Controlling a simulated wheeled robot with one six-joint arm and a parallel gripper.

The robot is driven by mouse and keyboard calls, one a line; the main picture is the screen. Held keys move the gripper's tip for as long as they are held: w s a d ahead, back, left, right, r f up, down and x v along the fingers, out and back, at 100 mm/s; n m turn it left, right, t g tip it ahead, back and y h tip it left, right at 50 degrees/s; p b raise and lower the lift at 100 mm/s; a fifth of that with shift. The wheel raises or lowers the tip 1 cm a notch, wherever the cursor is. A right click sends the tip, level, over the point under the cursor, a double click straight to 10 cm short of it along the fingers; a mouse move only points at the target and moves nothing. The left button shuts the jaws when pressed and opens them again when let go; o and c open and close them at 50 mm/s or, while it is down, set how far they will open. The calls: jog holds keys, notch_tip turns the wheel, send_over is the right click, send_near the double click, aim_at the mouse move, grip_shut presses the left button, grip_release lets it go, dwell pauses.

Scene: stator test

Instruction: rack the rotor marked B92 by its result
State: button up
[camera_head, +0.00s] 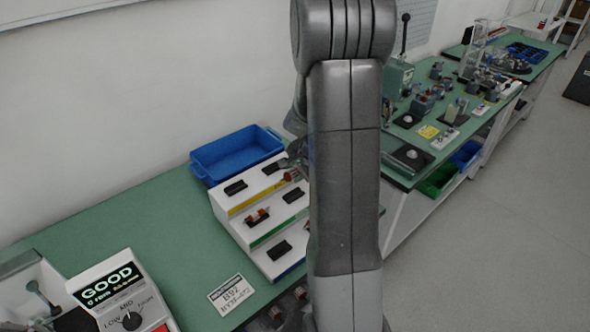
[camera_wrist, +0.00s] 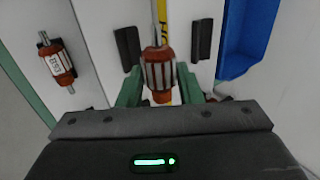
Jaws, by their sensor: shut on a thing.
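My gripper (camera_wrist: 158,86) is shut on a rotor (camera_wrist: 158,70) with red-brown ends and a silver, striped middle; no mark on it is readable. In the wrist view it is in front of the rack's yellow strip (camera_wrist: 162,12), between two black cradles (camera_wrist: 127,47) (camera_wrist: 201,40). In the head view the held rotor (camera_head: 292,175) shows beside my arm, which hides most of the gripper. The white stepped rack (camera_head: 228,214) has yellow, green and blue strips. Another rotor (camera_head: 257,216) lies on its middle step. The tester display (camera_head: 108,285) reads GOOD. A card (camera_head: 231,294) reads B92.
A blue bin (camera_head: 200,170) stands behind the rack. More rotors (camera_head: 275,315) lie at the front edge, partly hidden by my arm. The green bench (camera_head: 140,215) is clear left of the rack. Another bench (camera_head: 470,125) at right carries many parts.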

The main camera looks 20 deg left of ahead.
jog(key=b, duration=0.4)
send_over(292, 197)
jog(key=d, duration=0.1)
jog(key=shift+w+f, duration=0.15)
jog(key=shift+f, duration=2.3)
jog(key=shift+f, duration=0.2)
jog(key=shift+f+b, duration=0.65)
jog(key=shift+b, duration=0.05)
jog(key=shift+f, duration=0.15)
jog(key=shift+s+d+f+b, duration=0.25)
jog(key=shift+s+f+b, duration=0.25)
jog(key=shift+f+b, duration=0.2)
jog(key=o, duration=1.1)
jog(key=shift+o, duration=0.6)
jog(key=shift+d+r, duration=0.15)
jog(key=shift+r, duration=0.5)
jog(key=v, duration=1.3)
jog(key=shift+r+b, duration=0.35)
jog(key=shift+r, duration=0.15)
